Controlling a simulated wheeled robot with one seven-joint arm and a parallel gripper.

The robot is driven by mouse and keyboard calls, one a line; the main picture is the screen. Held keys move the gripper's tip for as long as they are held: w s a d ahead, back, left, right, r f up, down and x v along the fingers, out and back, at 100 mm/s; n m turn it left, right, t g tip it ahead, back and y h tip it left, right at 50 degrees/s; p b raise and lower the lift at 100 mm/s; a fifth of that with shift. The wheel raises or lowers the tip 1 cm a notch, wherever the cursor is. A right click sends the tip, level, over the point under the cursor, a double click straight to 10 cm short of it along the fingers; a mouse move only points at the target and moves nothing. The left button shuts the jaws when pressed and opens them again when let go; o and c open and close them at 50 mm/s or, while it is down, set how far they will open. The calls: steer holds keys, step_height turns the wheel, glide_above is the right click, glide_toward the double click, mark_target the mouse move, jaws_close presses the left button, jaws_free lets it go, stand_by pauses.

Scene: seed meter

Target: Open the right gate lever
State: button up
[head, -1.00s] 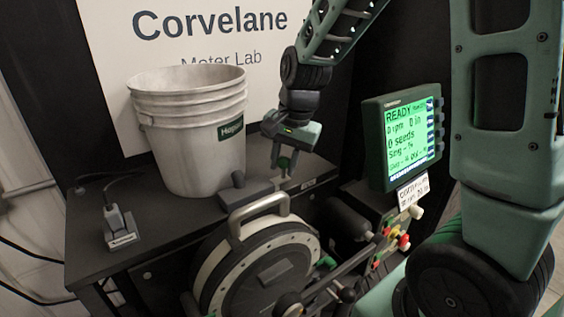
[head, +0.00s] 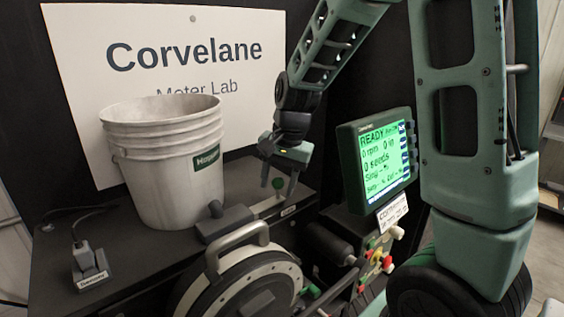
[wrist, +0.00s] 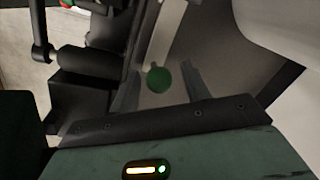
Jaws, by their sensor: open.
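A lever with a round green knob (head: 278,183) stands at the right end of the bench top, behind the seed meter; I take it for the gate lever. My gripper (head: 280,184) points down at it, open and empty. In the wrist view the green knob (wrist: 158,78) appears between my two spread fingers (wrist: 160,86), with a gap on each side. I cannot tell whether the fingertips reach down past the knob. A pale strip (wrist: 166,35) runs away from the knob. The lever's base is partly hidden.
A white ribbed bucket (head: 165,175) stands left of my gripper. The round seed meter (head: 245,285) with its handle (head: 238,238) is in front. A lit display (head: 385,160) is close on the right, above a panel with coloured knobs (head: 375,255).

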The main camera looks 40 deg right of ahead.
step_height(320, 180, up, 17)
steer(key=s+d+b, duration=0.1)
steer(key=s+b, duration=0.1)
steer(key=shift+s+d, duration=0.4)
steer(key=shift+f, duration=0.1)
